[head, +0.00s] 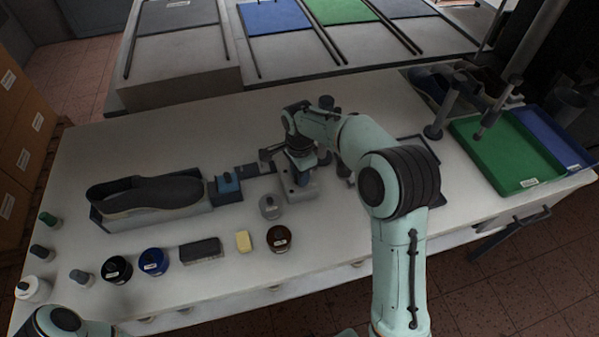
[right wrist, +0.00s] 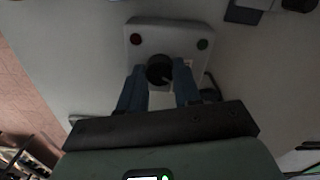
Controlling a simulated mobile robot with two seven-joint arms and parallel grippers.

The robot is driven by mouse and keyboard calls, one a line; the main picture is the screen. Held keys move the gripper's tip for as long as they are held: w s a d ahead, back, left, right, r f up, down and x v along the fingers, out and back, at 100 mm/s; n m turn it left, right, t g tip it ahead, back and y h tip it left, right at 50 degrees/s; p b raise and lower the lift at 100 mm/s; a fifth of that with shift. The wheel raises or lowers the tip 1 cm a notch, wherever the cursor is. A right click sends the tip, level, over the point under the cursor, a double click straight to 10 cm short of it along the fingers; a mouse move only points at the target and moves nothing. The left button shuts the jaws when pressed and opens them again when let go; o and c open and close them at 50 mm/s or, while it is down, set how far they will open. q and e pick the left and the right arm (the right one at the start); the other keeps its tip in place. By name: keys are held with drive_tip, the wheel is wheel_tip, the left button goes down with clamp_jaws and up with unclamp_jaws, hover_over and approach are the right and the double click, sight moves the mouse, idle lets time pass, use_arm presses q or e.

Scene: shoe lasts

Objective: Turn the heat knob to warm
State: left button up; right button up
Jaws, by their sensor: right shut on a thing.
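The heat knob (right wrist: 160,70) is a round black knob with a pale pointer mark, on a light grey control box (right wrist: 180,32) in the right wrist view. My right gripper (right wrist: 159,77) has one blue finger on each side of the knob and is shut on it. In the head view the box (head: 313,187) stands on the table below my right gripper (head: 299,174), which hides the knob there. I cannot read any scale marking around the knob. Only a rounded part of my left arm shows at the lower left; its gripper is out of view.
A grey bottle (head: 270,207) and a dark red jar (head: 279,238) stand close in front. A dark shoe form (head: 150,194) lies left. Green (head: 505,155) and blue trays are right.

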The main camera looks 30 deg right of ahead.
use_arm(q)
drive_tip(key=shift+w+r+p, duration=0.3)
drive_tip(key=shift+r, duration=0.15)
use_arm(e)
drive_tip(key=m, duration=0.5)
drive_tip(key=shift+m, duration=0.4)
drive_tip(key=o, duration=1.1)
drive_tip(key=shift+c, duration=0.2)
drive_tip(key=shift+r, duration=0.15)
use_arm(q)
drive_tip(key=shift+w+r+p, duration=0.85)
drive_tip(key=shift+w+r, duration=0.15)
drive_tip(key=shift+r, duration=0.1)
use_arm(e)
wheel_tip(320, 180, up, 13)
